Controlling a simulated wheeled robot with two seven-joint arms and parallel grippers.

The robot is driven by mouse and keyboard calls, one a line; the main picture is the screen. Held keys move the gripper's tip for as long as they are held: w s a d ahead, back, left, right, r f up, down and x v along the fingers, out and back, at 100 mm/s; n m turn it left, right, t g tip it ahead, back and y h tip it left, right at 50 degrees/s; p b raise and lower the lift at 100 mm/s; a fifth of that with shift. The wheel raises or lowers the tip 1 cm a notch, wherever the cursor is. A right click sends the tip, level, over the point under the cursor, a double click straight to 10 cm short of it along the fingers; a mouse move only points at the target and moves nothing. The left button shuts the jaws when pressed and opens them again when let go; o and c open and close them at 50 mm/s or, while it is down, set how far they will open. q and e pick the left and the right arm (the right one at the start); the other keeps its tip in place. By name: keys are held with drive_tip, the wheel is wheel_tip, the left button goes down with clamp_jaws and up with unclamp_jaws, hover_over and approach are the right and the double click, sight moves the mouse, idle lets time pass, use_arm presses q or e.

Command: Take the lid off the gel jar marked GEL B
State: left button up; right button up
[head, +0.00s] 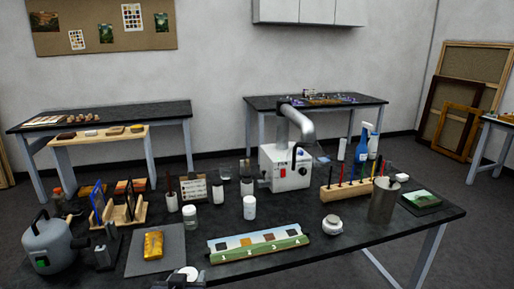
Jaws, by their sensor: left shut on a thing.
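My left gripper (178,281) shows only in part at the bottom edge of the head view, dark and low in front of the table. It is shut on a white round thing (190,273) that looks like a lid or a lidded jar; the frame edge cuts it off. Two white jars, one at the left (190,217) and one at the middle (249,208), stand upright on the table. A squat pale jar (333,226) stands at the right front. The labels are too small to read, so I cannot tell which is GEL B. My right gripper is not in view.
A gold block (153,245) lies on a grey mat (172,258) at the left. A white machine with a pipe (291,172), a tool rack (346,188) and a metal canister (383,203) stand further right. A grey tank (46,244) stands far left.

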use_arm(q)
drive_tip(key=w+a+f, duration=0.1)
drive_tip(key=a+f, duration=0.2)
drive_tip(key=f, duration=0.8)
drive_tip(key=shift+a+f, duration=0.35)
drive_tip(key=shift+a, duration=0.05)
